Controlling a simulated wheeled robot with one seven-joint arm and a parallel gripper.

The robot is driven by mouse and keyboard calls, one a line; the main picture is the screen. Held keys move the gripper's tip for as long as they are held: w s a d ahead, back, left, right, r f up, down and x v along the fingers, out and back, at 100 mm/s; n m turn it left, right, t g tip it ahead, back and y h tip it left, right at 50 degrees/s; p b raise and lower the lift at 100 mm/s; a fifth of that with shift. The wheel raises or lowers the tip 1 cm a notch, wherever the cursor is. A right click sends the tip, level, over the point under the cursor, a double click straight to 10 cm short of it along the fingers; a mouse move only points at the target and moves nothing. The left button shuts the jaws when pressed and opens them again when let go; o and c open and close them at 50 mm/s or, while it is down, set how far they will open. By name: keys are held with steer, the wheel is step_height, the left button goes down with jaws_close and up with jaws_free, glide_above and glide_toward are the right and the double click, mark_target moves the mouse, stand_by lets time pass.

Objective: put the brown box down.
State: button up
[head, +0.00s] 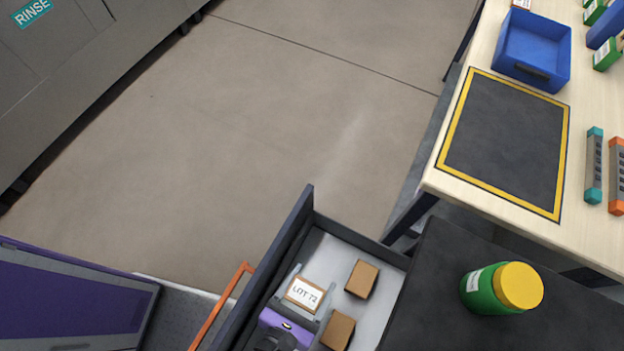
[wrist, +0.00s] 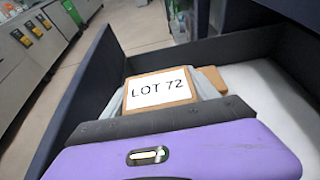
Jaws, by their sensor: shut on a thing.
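The brown box (head: 304,294) with a white "LOT 72" label is held in my gripper (head: 309,287), one grey finger on each side of it. The box is inside or just over the open drawer (head: 334,239); I cannot tell if it touches the drawer floor. In the wrist view the labelled box (wrist: 160,90) sits between the fingers, label facing the camera. Two plain brown boxes lie in the drawer to the right of my gripper, one farther up (head: 362,279) and one lower (head: 338,331).
The drawer has dark walls and an orange handle (head: 222,305) on its left. A dark top (head: 440,290) with a green jar (head: 502,289) is at the right. A workbench (head: 455,172) holds a black mat (head: 505,140) and a blue bin (head: 532,48). The floor beyond is clear.

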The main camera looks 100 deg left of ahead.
step_height(320, 180, down, 12)
steer(key=shift+r+b, duration=0.2)
steer(key=shift+b, duration=0.5)
steer(key=shift+f, duration=0.15)
steer(key=o, duration=1.5)
steer(key=shift+c, duration=0.2)
steer(key=shift+r, duration=0.2)
steer(key=shift+s+d, duration=0.1)
steer(key=shift+d, duration=0.2)
steer(key=b+v, duration=0.1)
steer(key=v, duration=1)
steer(key=shift+s+d, duration=0.1)
steer(key=shift+d, duration=0.05)
